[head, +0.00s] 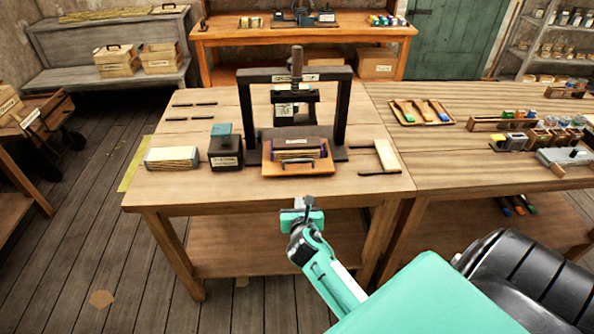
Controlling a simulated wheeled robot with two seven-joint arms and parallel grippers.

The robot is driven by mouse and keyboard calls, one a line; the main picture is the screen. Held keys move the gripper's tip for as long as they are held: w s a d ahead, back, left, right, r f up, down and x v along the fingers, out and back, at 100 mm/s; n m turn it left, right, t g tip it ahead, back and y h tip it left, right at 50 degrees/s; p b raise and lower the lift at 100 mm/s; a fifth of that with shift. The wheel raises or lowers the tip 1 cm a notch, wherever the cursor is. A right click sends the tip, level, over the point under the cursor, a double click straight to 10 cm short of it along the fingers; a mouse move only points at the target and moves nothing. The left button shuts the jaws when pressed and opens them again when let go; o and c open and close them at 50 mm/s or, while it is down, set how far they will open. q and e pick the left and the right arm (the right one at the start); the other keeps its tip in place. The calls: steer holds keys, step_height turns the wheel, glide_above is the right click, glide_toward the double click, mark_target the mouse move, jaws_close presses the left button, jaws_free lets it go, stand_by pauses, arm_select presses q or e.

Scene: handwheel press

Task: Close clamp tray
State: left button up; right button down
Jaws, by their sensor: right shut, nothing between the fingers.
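The clamp tray (273,171) is an orange-brown wooden board at the front of the dark press (342,112), sticking out toward the table's front edge. A dark bar handle (297,165) is on its front. A stack of sheets (298,155) with a dark board on top sits on the tray, and the tray's rear is hidden by it. My right gripper (304,203) is shut and empty, in front of the table edge and just nearer to me than the tray, apart from it. My left gripper is out of view.
A dark box with a teal block (225,152) and a paper stack (172,158) stand left of the press. A pale board (387,155) lies to its right. A second table with trays and jars (480,115) adjoins on the right. The floor at front left is mostly clear.

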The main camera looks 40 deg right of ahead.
mark_target(295, 160)
steer(key=x, duration=0.4)
steer(key=p+x, duration=0.1)
steer(key=x, duration=0.4)
steer(key=p+x, duration=0.1)
steer(key=x, duration=0.4)
steer(key=shift+d+r, duration=0.15)
steer(key=shift+r, duration=0.25)
steer(key=w+d, duration=0.1)
steer(key=w, duration=0.1)
steer(key=w+d+b, duration=0.1)
steer(key=w, duration=0.2)
steer(key=w+d+b, duration=0.1)
steer(key=w+d, duration=0.1)
steer(key=shift+w+d+f, duration=0.1)
steer(key=shift+w+d, duration=0.25)
steer(key=shift+r, duration=0.35)
